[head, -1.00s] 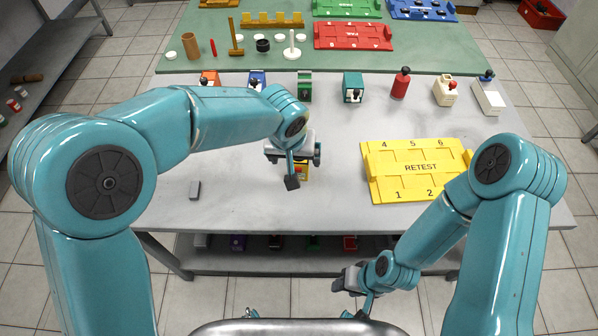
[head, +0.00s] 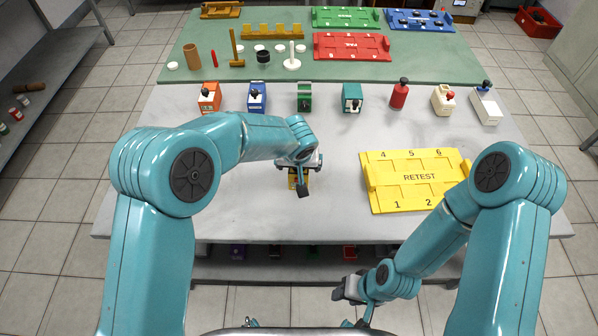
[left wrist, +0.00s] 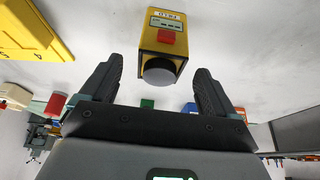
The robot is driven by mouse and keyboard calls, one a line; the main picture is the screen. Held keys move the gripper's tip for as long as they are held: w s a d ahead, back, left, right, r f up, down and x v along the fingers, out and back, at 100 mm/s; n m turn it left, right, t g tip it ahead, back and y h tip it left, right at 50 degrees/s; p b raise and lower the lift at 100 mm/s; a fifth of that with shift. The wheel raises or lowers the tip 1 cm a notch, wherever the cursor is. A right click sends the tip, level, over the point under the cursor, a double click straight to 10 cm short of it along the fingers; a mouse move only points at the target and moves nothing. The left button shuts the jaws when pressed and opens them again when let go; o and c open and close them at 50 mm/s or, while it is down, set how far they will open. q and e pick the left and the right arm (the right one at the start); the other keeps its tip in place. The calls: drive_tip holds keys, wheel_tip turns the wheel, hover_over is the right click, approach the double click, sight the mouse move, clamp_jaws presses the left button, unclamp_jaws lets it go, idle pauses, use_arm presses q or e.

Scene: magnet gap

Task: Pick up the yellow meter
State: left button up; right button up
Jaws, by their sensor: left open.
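The yellow meter (head: 293,183) stands on the grey table, mostly hidden under my left gripper (head: 301,176) in the head view. In the left wrist view the yellow meter (left wrist: 165,34) shows a white label, a red block and a round grey knob. My left gripper (left wrist: 158,78) is open, its two dark fingers apart on either side of the knob end. The meter's body lies beyond the fingertips, and I see no contact. My right gripper (head: 350,290) hangs in front of the table's near edge, low and far from the meter; its jaws are unclear.
A yellow RETEST tray (head: 418,178) lies right of the meter. Behind, a row includes an orange device (head: 209,97), a blue one (head: 257,97), a green one (head: 304,97) and a red bottle (head: 398,94). Beyond is a green mat (head: 290,76).

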use_arm(q)
drive_tip(key=x, duration=0.2)
drive_tip(key=shift+w+f, duration=0.2)
drive_tip(key=shift+f, duration=0.15)
drive_tip(key=shift+s+r, duration=0.1)
drive_tip(key=c, duration=1.2)
wheel_tip(320, 180, up, 20)
drive_tip(key=shift+b, duration=0.35)
wheel_tip(320, 180, down, 19)
drive_tip(key=b, duration=1.5)
drive_tip(key=shift+b, duration=0.3)
drive_tip(key=shift+f+b, duration=0.35)
drive_tip(key=shift+f, duration=0.15)
